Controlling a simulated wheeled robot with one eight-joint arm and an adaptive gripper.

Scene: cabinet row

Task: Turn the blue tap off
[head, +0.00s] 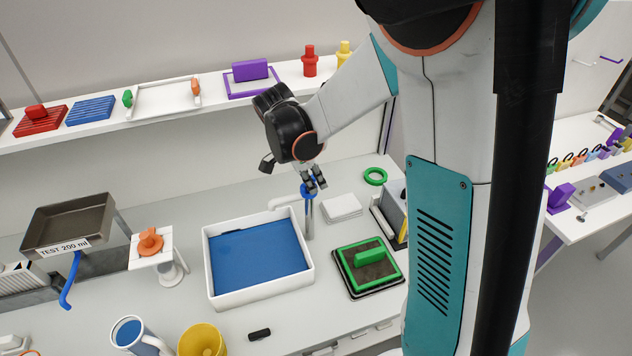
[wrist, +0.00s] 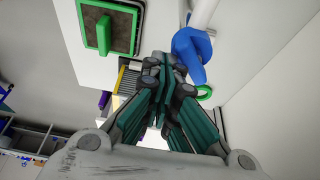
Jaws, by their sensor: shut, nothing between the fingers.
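The blue tap handle (head: 307,191) sits on top of a grey-white tap (head: 309,215), whose spout reaches left over a white basin (head: 209,270) with a blue inside. The blue handle also shows large in the wrist view (wrist: 192,52), just beyond my fingers. My gripper (head: 315,186) is at the handle in the head view and partly covers it. Its fingers are shut with nothing between them in the wrist view (wrist: 166,65). They appear beside the handle; I cannot tell whether they touch it.
A green-framed pad with a green handle (head: 372,256) lies right of the basin. White cloths (head: 342,207) and a green ring (head: 375,176) lie behind it. A yellow cup (head: 202,341) and a blue-filled jug (head: 137,336) stand in front. A shelf (head: 180,110) runs behind.

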